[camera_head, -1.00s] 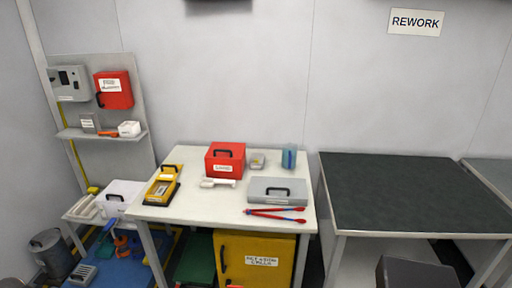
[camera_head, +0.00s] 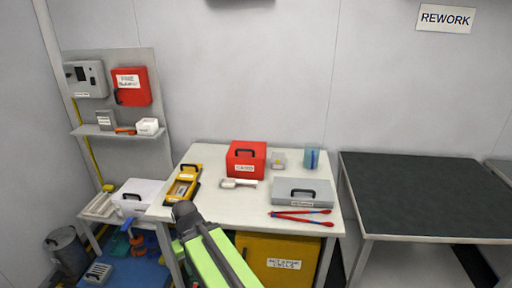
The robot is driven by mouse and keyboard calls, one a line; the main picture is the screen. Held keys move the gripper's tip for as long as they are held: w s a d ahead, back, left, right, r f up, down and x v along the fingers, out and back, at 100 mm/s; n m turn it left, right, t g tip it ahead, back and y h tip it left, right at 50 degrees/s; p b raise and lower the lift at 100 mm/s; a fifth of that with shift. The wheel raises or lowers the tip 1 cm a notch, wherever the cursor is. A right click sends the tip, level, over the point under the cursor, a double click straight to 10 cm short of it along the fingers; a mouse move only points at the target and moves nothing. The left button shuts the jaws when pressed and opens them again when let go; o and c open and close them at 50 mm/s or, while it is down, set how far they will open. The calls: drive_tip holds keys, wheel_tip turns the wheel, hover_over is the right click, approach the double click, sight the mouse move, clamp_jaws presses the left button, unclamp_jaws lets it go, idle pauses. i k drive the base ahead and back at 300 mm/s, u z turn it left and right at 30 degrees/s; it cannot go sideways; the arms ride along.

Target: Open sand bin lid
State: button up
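No bin with a clearly readable sand label shows. A red box (camera_head: 246,160) with a black handle and a blurred white label stands on the white table, its lid shut. A grey round bin (camera_head: 67,254) with a lid stands on the floor at the lower left. My green and dark arm (camera_head: 213,250) rises from the bottom edge, its dark end in front of the table's front left corner. No fingers of my gripper can be made out.
The white table (camera_head: 223,208) also bears a yellow device (camera_head: 184,184), a grey case (camera_head: 303,192), red tongs (camera_head: 300,216) and a blue cup (camera_head: 312,157). A yellow cabinet (camera_head: 285,262) stands beneath. A dark-topped bench (camera_head: 425,195) is bare at the right. A white box (camera_head: 140,192) is at left.

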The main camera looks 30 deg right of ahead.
sight(256, 150)
drive_tip(key=u, duration=0.1)
drive_tip(key=i, duration=1)
drive_tip(key=z, duration=0.05)
